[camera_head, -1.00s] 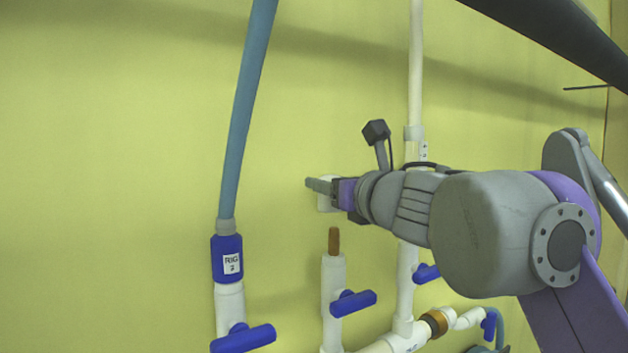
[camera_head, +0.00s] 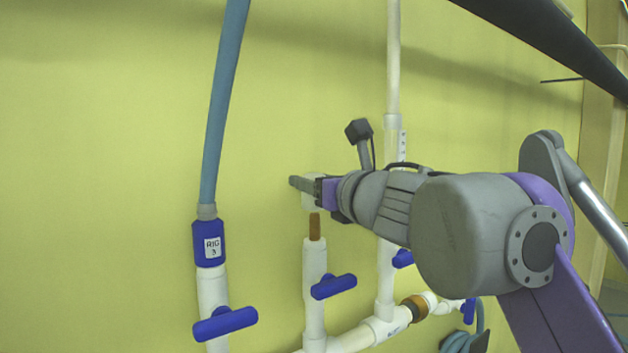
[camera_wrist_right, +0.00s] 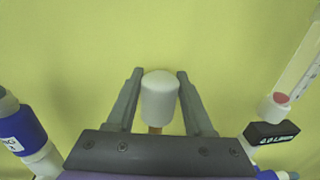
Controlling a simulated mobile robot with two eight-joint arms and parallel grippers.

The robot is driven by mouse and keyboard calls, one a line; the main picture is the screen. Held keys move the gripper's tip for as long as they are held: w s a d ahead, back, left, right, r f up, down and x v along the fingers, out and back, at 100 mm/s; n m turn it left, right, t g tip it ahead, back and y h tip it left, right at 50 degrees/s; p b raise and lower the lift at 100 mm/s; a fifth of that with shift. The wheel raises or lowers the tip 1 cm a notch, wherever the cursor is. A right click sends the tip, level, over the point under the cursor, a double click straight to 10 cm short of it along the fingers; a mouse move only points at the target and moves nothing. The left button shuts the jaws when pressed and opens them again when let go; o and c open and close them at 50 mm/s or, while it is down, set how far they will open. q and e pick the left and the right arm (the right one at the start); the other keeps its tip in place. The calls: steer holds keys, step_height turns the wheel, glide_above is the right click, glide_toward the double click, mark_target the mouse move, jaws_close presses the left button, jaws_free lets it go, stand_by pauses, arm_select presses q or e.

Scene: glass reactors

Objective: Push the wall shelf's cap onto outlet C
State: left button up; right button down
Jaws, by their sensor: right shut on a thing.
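My right gripper (camera_head: 306,189) is shut on a white cap (camera_head: 308,203) in the head view. The wrist view shows the same cap (camera_wrist_right: 160,95) upright between the two grey fingers (camera_wrist_right: 159,100). Directly below the cap, a brown ribbed outlet tip (camera_head: 315,228) points up from a white pipe (camera_head: 315,262) with a blue valve handle (camera_head: 334,286). A bit of the brown tip (camera_wrist_right: 155,130) also shows under the cap in the wrist view. I cannot tell whether cap and tip touch. No letter is readable on this outlet. My left gripper is out of view.
Left of the outlet, a blue hose (camera_head: 222,110) runs into a blue connector (camera_head: 209,243) labelled RIG 3, above another blue valve handle (camera_head: 225,323). To the right stands a tall white pipe (camera_head: 393,70). The yellow-green wall behind is bare at left.

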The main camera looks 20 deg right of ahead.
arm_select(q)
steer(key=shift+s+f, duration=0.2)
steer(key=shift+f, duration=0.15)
arm_select(e)
steer(key=shift+s+f, duration=0.1)
steer(key=shift+f, duration=2)
steer(key=shift+f, duration=0.55)
stand_by(0.6)
steer(key=shift+c, duration=1)
jaws_free()
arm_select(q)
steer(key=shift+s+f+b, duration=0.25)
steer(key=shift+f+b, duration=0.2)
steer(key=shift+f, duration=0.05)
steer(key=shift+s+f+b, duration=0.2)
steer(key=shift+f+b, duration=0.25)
arm_select(e)
steer(key=v, duration=1.1)
